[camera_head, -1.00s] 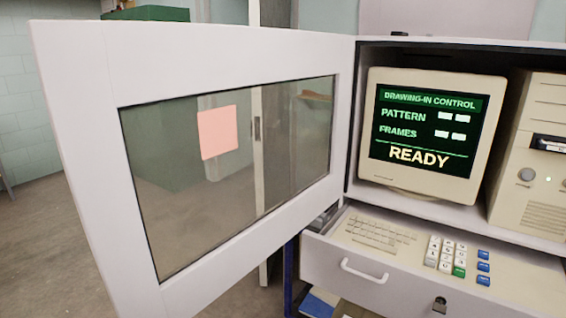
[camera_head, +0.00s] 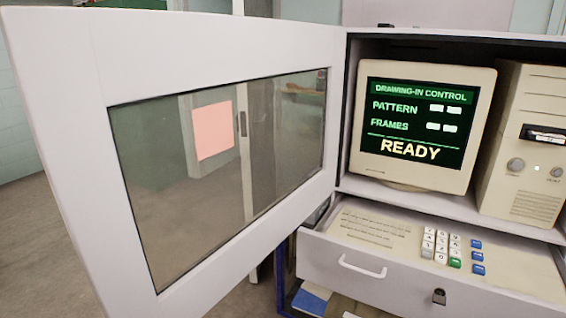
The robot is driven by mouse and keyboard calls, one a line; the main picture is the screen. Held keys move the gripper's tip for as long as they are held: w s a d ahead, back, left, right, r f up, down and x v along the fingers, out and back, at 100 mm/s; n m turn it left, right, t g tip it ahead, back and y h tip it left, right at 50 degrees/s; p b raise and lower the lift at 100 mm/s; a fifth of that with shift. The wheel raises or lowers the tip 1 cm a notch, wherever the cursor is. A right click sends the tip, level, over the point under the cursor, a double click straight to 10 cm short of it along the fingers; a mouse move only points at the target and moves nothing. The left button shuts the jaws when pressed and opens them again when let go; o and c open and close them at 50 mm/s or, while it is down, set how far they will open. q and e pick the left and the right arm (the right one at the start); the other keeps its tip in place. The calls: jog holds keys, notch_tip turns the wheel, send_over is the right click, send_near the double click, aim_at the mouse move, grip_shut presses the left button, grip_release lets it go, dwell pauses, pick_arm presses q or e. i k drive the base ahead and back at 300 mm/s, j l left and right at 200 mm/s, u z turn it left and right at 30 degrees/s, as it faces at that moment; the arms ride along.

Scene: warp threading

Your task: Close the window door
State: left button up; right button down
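The window door (camera_head: 190,58) is a white frame around a large glass pane (camera_head: 225,165). It stands wide open, hinged at the left side of the cabinet (camera_head: 455,42), and swings out to the left toward me. A pink square (camera_head: 213,131) shows on or through the glass. Inside the cabinet a beige monitor (camera_head: 420,125) reads "DRAWING-IN CONTROL" and "READY". Neither of my grippers is in view.
Below the monitor a keyboard drawer (camera_head: 400,272) with a white handle (camera_head: 362,267) sticks out of the cabinet front. A beige computer case (camera_head: 525,140) stands right of the monitor. Open floor (camera_head: 35,250) lies to the left, behind the door.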

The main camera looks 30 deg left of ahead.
aim_at(72, 66)
jog(key=k+j+z, duration=0.1)
jog(key=j+z, duration=0.3)
jog(key=j, duration=0.7)
jog(key=k+j+z, duration=0.1)
jog(key=j, duration=0.3)
jog(key=k+j, duration=0.1)
jog(key=j, duration=0.25)
jog(key=k+j+z, duration=0.1)
jog(key=j, duration=0.3)
